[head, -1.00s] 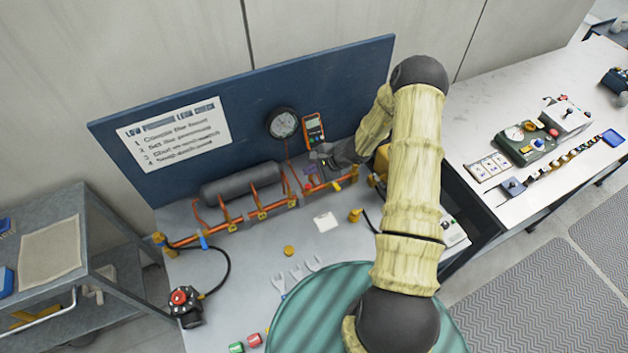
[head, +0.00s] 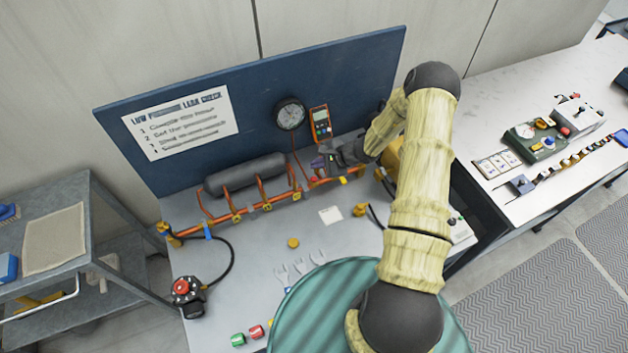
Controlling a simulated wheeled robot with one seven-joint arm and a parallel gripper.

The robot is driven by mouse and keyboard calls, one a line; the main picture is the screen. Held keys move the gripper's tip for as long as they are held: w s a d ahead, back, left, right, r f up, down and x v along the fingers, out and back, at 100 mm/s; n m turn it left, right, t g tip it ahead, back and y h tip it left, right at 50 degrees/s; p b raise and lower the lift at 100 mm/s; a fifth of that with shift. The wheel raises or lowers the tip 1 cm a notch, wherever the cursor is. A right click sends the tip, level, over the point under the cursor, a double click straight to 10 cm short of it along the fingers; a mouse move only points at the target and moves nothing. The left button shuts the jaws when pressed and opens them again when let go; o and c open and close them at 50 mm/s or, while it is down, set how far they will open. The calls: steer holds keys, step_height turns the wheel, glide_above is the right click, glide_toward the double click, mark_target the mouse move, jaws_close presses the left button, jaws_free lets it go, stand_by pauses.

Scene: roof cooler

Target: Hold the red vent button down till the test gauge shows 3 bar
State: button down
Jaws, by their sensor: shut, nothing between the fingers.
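The test gauge (head: 290,114) is a round dial with a black rim on the blue backboard. Its needle and numbers are too small to read. A small red part (head: 313,180), which may be the vent button, sits on the orange pipe manifold (head: 268,203) below the gauge. My gripper (head: 328,165) is shut and empty, just above and beside this red part, near a small purple patch. Whether its fingertips touch or press the red part, I cannot tell. A second red knob (head: 181,286) tops a black device at the bench's front left, far from my gripper.
A grey cylinder (head: 245,174) lies behind the manifold. An orange meter (head: 320,122) hangs right of the gauge. Spanners (head: 299,267), a yellow disc (head: 293,243) and a white card (head: 330,216) lie in front. A grey cart (head: 85,255) stands left.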

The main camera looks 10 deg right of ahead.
mark_target(317, 182)
step_height(317, 182, down, 4)
steer(key=shift+r+b, duration=0.2)
steer(key=shift+b, duration=0.9)
steer(key=shift+f+b, duration=0.55)
steer(key=shift+b, duration=0.05)
steer(key=shift+s+f+b, duration=0.1)
steer(key=shift+f+b, duration=0.8)
steer(key=shift+b, duration=0.55)
stand_by(4.6)
